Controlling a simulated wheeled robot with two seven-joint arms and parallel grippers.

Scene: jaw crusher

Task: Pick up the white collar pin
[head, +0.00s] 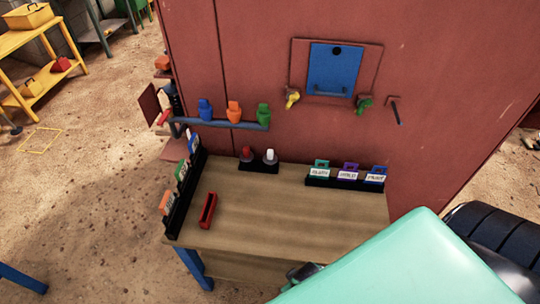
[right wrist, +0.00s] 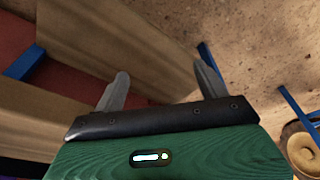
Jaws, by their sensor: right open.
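The white collar pin (head: 270,156) stands upright in a small black holder (head: 259,167) at the back of the wooden table, against the red wall. A red pin (head: 246,153) stands just left of it in the same holder. My right gripper (right wrist: 163,82) is open and empty in the right wrist view, with bare ground and the table's wooden side beyond its fingers. In the head view the mint-green right arm covers the lower right; a dark part shows at the table's front edge, well short of the pin. My left gripper is in no view.
A rack of labelled tags (head: 345,179) stands right of the pins, and another rack (head: 182,195) lines the table's left edge. A red open box (head: 208,210) lies on the left of the wooden table (head: 280,213). The table's middle is clear.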

